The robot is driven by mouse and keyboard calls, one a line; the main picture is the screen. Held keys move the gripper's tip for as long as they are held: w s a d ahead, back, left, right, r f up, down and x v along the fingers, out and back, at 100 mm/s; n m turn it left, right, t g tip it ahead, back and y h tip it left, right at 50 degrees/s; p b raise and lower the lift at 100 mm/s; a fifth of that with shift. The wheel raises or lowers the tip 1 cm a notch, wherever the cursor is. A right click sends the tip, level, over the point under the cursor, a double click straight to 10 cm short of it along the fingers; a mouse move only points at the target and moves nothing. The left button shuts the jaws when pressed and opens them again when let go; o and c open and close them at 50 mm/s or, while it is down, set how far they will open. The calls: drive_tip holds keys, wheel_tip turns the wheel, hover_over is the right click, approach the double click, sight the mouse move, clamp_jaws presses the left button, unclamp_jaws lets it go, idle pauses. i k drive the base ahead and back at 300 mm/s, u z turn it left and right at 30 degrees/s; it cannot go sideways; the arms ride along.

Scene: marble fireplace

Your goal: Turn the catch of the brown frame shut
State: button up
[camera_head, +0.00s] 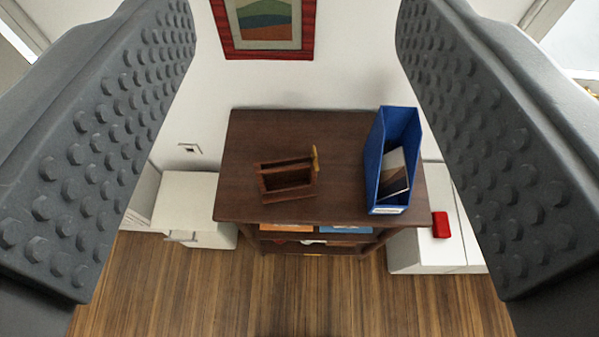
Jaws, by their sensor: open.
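The brown frame (286,191) stands on the brown cabinet top (335,130), left of its middle. I cannot tell the catch's exact turn at this distance. My gripper (296,40) is open and empty, with its two dark studded fingers wide apart at the left and right of the view. The frame shows between the fingers, well beyond them, and nothing touches it.
A blue file holder (377,150) with papers or books stands on the cabinet's right side. White low units (185,195) flank the cabinet; a red object (441,225) lies on the right one. A red-framed picture (265,50) hangs above. The wooden floor (290,300) in front is clear.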

sight(313, 156)
drive_tip(key=z, duration=0.05)
drive_tip(key=k, duration=1.1)
drive_tip(key=u, duration=0.7)
drive_tip(key=i, duration=1.8)
drive_tip(key=z, duration=0.8)
